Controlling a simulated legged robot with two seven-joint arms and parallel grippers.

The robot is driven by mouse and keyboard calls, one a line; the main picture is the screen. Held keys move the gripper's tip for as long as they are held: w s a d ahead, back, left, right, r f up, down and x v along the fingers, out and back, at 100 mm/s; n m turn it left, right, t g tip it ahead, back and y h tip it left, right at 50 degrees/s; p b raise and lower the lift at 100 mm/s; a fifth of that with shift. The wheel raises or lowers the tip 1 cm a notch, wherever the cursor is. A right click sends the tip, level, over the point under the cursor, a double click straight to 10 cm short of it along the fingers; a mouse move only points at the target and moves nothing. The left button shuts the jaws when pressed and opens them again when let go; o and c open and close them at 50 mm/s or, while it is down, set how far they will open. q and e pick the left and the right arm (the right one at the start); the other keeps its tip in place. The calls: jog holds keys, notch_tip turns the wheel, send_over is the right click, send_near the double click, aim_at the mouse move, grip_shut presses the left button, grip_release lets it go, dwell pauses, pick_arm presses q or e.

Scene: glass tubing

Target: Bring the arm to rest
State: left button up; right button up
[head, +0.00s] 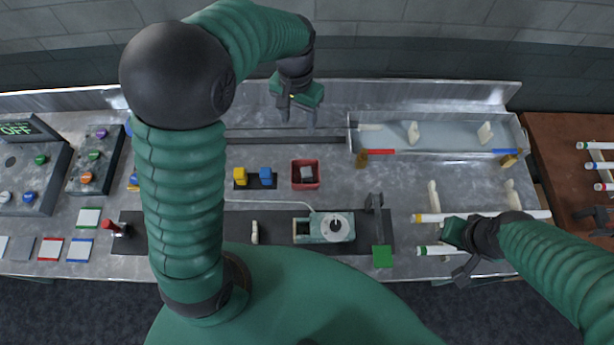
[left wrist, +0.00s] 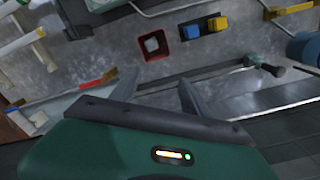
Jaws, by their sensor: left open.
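My left arm rises from the lower middle of the head view and bends over to the back of the bench. My left gripper (head: 298,115) is open and empty above the back part of the metal bench, near a long dark rail (head: 270,136). In the left wrist view its two fingers (left wrist: 158,92) stand apart with nothing between them. My right arm comes in from the right. My right gripper (head: 455,255) is near the front right by white tubes (head: 435,250); I cannot tell whether it is shut on one.
A red box (head: 305,186) with a grey block, yellow (head: 241,176) and blue (head: 266,173) blocks, and a green dial device (head: 330,228) stand mid-bench. Button panels (head: 35,180) stand at left.

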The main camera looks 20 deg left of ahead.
pick_arm(q)
jog(key=shift+a+r, duration=0.35)
jog(key=shift+r, duration=0.55)
pick_arm(e)
jog(key=shift+w+a+f, duration=0.1)
jog(key=shift+a, duration=0.25)
pick_arm(q)
jog(key=shift+d, duration=0.3)
pick_arm(e)
jog(key=shift+d, duration=0.3)
pick_arm(q)
jog(key=s+d+f+t+b, duration=0.2)
jog(key=s+f+b, duration=0.6)
jog(key=s+f, duration=0.4)
jog(key=shift+d+f+n+t, duration=0.35)
jog(key=shift+d+f, duration=0.2)
jog(key=shift+f, duration=0.4)
pick_arm(e)
jog(key=s+x, duration=0.1)
jog(key=x, duration=0.7)
jog(key=shift+s+f, duration=0.15)
jog(key=shift+s, duration=0.3)
pick_arm(q)
jog(key=shift+w, duration=0.2)
pick_arm(e)
jog(key=shift+w, duration=0.1)
pick_arm(q)
jog(key=shift+s, duration=0.15)
pick_arm(e)
jog(key=shift+a, duration=0.1)
